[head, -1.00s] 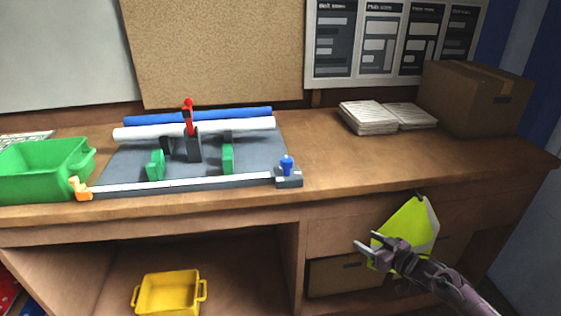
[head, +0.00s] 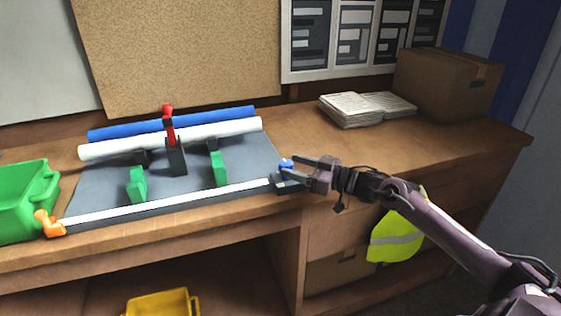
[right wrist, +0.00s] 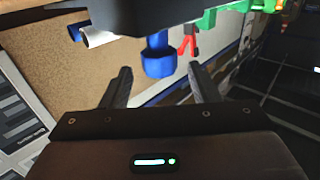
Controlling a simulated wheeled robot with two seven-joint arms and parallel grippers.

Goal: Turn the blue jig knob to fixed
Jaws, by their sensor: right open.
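The blue jig knob (head: 286,163) stands on a dark block at the right front end of the jig (head: 250,165). My right gripper (head: 291,170) is at the knob, with its fingers pointing left and partly covering it. In the right wrist view the blue knob (right wrist: 159,56) appears between and just beyond the two open fingertips (right wrist: 160,72), with gaps on both sides. I cannot tell whether a finger touches it. Any marking for the knob's positions is not readable. My left gripper is not in view.
The jig carries a white tube (head: 185,139), a blue tube (head: 210,119), a red lever (head: 168,120) and green blocks (head: 218,168). An orange part (head: 47,225) and green bin (head: 25,200) are left. Papers (head: 350,110) and a carton (head: 450,82) stand back right.

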